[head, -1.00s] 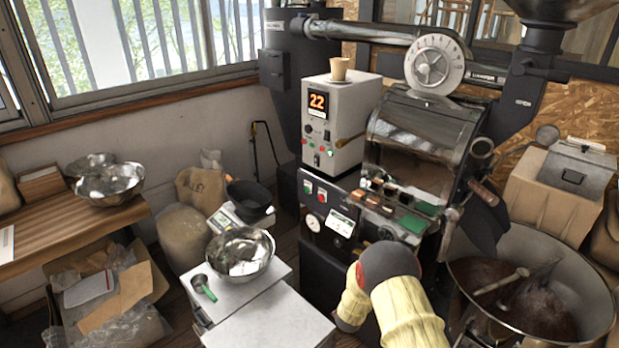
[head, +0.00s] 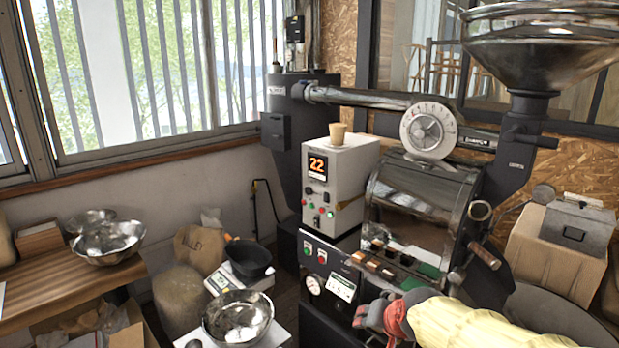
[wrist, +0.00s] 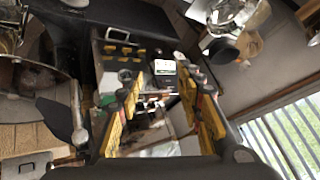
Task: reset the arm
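My arm in its pale yellow sleeve (head: 465,322) reaches in from the bottom right of the head view, in front of the roaster. My gripper (head: 368,316) is at its left end, low before the roaster's front panel, and partly dark against it. In the wrist view my gripper (wrist: 163,88) has its two yellow-padded fingers well apart. Nothing is held between them; only background shows through the gap.
The roaster's drum housing (head: 418,205) and control box (head: 340,178) stand close behind my arm. A steel bowl (head: 238,318) and a scale (head: 222,281) with a black pan (head: 248,258) are left. A wooden bench (head: 75,290) holds more bowls.

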